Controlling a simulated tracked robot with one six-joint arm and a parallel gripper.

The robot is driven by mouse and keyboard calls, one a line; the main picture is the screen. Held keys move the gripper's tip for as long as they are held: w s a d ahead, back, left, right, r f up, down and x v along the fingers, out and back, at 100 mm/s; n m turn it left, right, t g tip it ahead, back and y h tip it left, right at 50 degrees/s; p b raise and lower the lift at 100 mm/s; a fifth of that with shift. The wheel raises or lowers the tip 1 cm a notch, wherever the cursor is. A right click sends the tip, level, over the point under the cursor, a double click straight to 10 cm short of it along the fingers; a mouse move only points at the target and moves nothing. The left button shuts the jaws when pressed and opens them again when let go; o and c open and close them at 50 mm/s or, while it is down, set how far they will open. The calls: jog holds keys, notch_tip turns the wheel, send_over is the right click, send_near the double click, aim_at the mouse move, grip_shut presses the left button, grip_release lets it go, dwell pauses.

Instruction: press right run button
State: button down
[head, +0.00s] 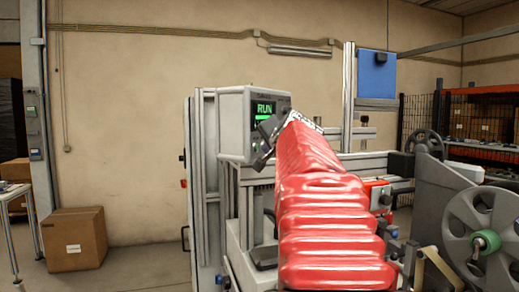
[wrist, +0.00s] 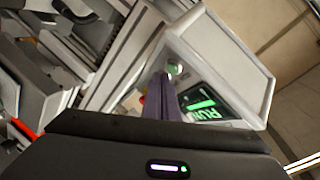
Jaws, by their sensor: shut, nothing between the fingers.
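A light grey control box (head: 233,125) stands left of my red-sleeved arm in the head view. Its screen (head: 265,108) shows RUN in green. In the wrist view the box (wrist: 235,62) is tilted, and its screen (wrist: 205,108) is partly covered by my fingers. A round green button (wrist: 175,69) shows on the box face, just beyond my fingertips. My gripper (wrist: 168,82) is shut and empty, with its tips close to the green button; I cannot tell whether they touch it. In the head view my gripper (head: 262,145) is in front of the box's lower face.
A grey reel (head: 470,220) with a green hub stands at the right. A blue panel (head: 376,75) is mounted behind my arm. A cardboard box (head: 73,240) sits on the floor at left, with open floor between it and the machine frame.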

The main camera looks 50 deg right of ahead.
jog(key=shift+s, duration=0.3)
jog(key=s, duration=0.4)
jog(key=shift+s+d, duration=0.35)
jog(key=shift+s, duration=0.05)
dwell(0.3)
dwell(0.6)
